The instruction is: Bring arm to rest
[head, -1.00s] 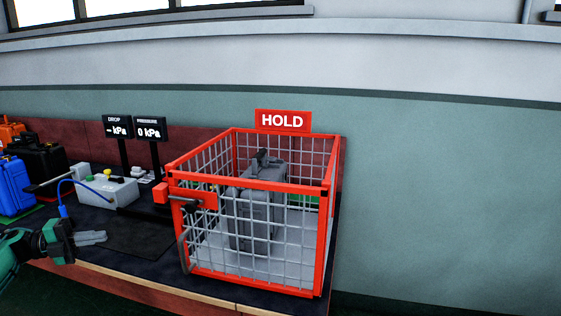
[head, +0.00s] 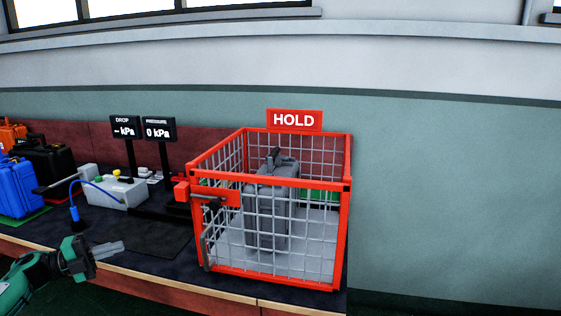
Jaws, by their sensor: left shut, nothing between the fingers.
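My left arm comes in at the lower left, green and dark. My left gripper (head: 108,249) is shut and empty, held over the front edge of the dark bench top, pointing right. It is apart from the bench items and from the red cage. My right gripper is not in view.
A red wire cage (head: 272,276) under a HOLD sign (head: 294,120) holds a grey case (head: 268,215). Left are a grey control box (head: 112,192) with a blue hose (head: 75,205), two kPa displays (head: 158,129), and blue (head: 14,190), black and orange cases. Bare bench (head: 150,245) lies between.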

